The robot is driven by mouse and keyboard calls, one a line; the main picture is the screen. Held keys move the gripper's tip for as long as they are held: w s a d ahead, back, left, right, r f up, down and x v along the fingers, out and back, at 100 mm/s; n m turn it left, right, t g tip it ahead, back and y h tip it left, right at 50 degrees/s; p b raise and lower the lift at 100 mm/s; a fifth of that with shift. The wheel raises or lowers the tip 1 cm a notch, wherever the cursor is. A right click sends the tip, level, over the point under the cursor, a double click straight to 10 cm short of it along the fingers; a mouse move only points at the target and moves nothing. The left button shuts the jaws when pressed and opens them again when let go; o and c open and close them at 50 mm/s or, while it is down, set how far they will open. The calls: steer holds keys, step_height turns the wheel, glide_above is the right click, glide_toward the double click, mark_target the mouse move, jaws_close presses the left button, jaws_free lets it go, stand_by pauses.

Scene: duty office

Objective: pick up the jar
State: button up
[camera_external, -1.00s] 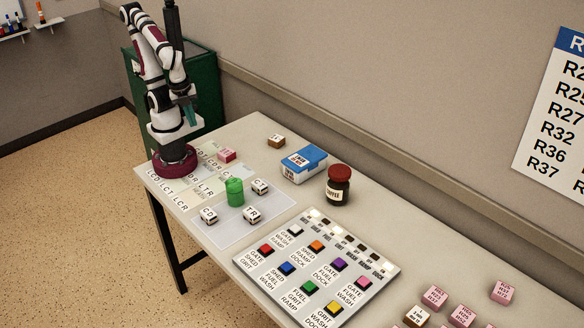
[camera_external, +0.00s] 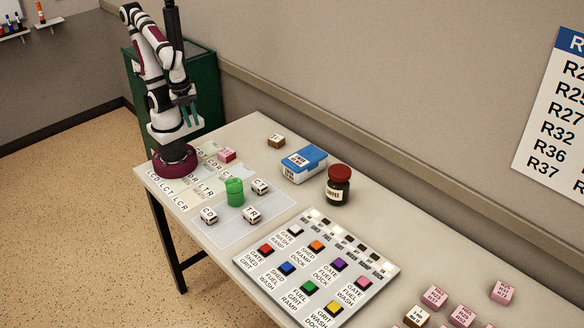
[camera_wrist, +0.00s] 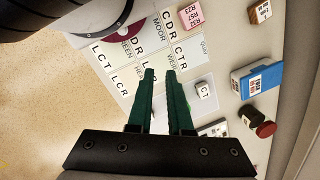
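The jar is a dark brown coffee jar (camera_external: 338,192) with a red lid and a pale label. It stands upright on the table, right of the blue and white box. In the wrist view the jar (camera_wrist: 250,114) is at the right, its red lid toward the lower right. My gripper (camera_external: 190,114) is raised near my base at the table's far left end, well away from the jar. In the wrist view its two green fingers (camera_wrist: 160,71) have a gap between them and nothing is visibly held.
A blue and white box (camera_external: 303,165) stands close to the jar. A green object (camera_external: 235,192) and several lettered cubes lie on the pale mat (camera_external: 232,228). A button panel (camera_external: 262,277) lies in front of the jar. Pink cubes (camera_external: 503,292) are at the right.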

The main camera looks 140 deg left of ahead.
steer(key=o, duration=1.2)
steer(key=shift+o, duration=0.2)
steer(key=w+d+f+n+t+h, duration=0.15)
steer(key=w+n+t, duration=0.25)
steer(key=w, duration=1)
steer(key=w+d+f+n+t+h, duration=0.1)
steer(key=w+d+n+t, duration=0.2)
steer(key=w, duration=1.1)
steer(key=n+y, duration=1)
steer(key=y, duration=0.2)
glide_toward(339, 174)
steer(key=x, duration=0.3)
steer(key=s+x, duration=0.1)
steer(key=x, duration=0.3)
steer(key=f+x, duration=0.1)
steer(key=x, duration=0.3)
steer(key=shift+s+a, duration=0.25)
steer(key=shift+a, duration=0.1)
steer(key=shift+c, duration=0.2)
